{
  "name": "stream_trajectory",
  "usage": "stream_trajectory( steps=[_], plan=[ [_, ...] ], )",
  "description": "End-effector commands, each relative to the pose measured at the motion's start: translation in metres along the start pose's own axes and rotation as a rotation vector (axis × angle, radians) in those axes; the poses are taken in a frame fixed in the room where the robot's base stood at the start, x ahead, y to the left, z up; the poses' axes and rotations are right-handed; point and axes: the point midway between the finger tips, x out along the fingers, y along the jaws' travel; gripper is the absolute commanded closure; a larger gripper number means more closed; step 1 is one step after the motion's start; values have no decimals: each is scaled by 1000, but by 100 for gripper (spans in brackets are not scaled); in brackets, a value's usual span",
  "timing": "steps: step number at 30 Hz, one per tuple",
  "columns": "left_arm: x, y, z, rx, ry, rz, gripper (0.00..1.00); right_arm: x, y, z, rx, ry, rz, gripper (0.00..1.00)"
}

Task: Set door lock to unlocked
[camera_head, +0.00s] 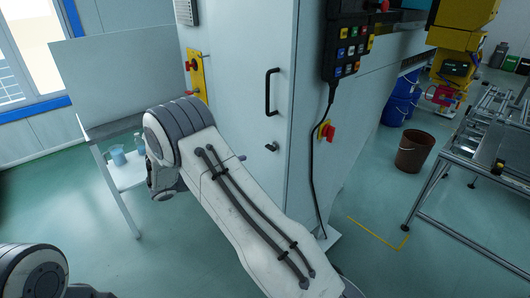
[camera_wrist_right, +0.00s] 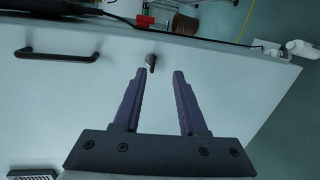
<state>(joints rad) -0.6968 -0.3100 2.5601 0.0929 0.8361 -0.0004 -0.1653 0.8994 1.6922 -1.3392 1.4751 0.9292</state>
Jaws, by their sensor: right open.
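The door lock is a small dark knob (camera_head: 271,147) on the pale cabinet door (camera_head: 255,40), below the black bar handle (camera_head: 270,92). In the right wrist view the lock (camera_wrist_right: 151,62) lies just beyond the fingertips, nearer the left finger in the picture. My right gripper (camera_wrist_right: 158,72) is open and empty, with its two purple fingers pointing toward the lock. I cannot tell whether a finger touches it. In the head view my right arm hides most of this gripper. The lock's exact turn is too small to read. My left gripper is not in view.
The bar handle also shows in the right wrist view (camera_wrist_right: 57,55). A control pendant (camera_head: 349,42) and a red switch (camera_head: 327,131) are on the cabinet's right side. A yellow plate with red knobs (camera_head: 197,75) is on its left side. A side table (camera_head: 118,128) stands at left.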

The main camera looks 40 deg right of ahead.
Motion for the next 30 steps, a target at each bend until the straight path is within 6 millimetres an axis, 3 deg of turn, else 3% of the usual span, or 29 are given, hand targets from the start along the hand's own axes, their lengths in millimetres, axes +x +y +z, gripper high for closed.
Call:
stream_trajectory(
  steps=[1, 3, 7, 13, 24, 30],
  plan=[
    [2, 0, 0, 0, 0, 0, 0, 17, -7, -10, 20, 4, 61, 59],
    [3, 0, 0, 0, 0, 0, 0, 31, -10, -21, 50, 20, 126, 59],
    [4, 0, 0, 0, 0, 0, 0, 45, -12, -32, 83, 43, 193, 59],
    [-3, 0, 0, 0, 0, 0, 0, 66, -6, -34, 92, 49, 208, 59],
    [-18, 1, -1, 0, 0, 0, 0, 130, 8, -37, 90, 48, 205, 59],
    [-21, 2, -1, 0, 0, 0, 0, 146, 10, -38, 89, 51, 204, 59]
  ],
)
